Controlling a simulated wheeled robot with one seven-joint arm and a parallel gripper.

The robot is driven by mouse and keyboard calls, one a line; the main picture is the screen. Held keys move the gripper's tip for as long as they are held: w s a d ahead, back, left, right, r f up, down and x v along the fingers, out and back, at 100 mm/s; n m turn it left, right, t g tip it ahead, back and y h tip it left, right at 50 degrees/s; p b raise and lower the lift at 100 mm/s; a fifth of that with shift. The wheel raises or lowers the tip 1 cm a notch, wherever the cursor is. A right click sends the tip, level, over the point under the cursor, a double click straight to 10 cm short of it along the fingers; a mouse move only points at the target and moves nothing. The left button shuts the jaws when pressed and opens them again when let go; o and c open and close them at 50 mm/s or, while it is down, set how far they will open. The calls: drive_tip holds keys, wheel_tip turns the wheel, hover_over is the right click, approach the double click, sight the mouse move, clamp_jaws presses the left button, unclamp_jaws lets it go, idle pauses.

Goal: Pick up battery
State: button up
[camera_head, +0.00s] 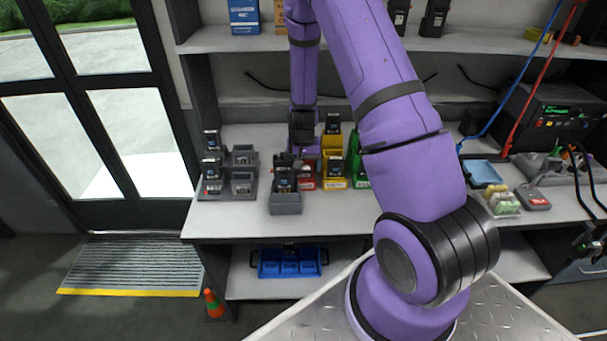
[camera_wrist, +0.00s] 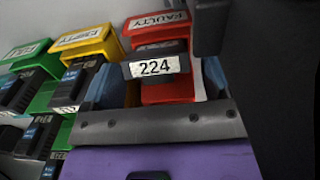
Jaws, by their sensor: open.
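Several dark batteries stand in view. One battery (camera_head: 284,180) is in a grey holder (camera_head: 286,204) at the front of the bench. My gripper (camera_head: 288,161) is just above and behind it, pointing down. In the wrist view my gripper (camera_wrist: 160,85) is open, with bluish fingers at both sides. A dark block labelled 224 (camera_wrist: 155,67) shows between the fingers, in front of the red FAULTY bin (camera_wrist: 158,30); whether it is touched is unclear. More dark batteries (camera_wrist: 84,78) lie in the yellow bin (camera_wrist: 92,45) and green bin (camera_wrist: 28,62).
A grey rack with batteries (camera_head: 228,175) stands left on the bench. A blue tray (camera_head: 484,173), a clear tray (camera_head: 503,204) and a charger with cables (camera_head: 550,115) are at the right. A shelf (camera_head: 235,39) runs above. A blue crate (camera_head: 289,263) sits below.

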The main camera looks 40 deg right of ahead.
drive_tip(key=shift+f, duration=0.15)
drive_tip(key=c, duration=1.1)
wheel_tip(320, 180, up, 18)
idle(0.4)
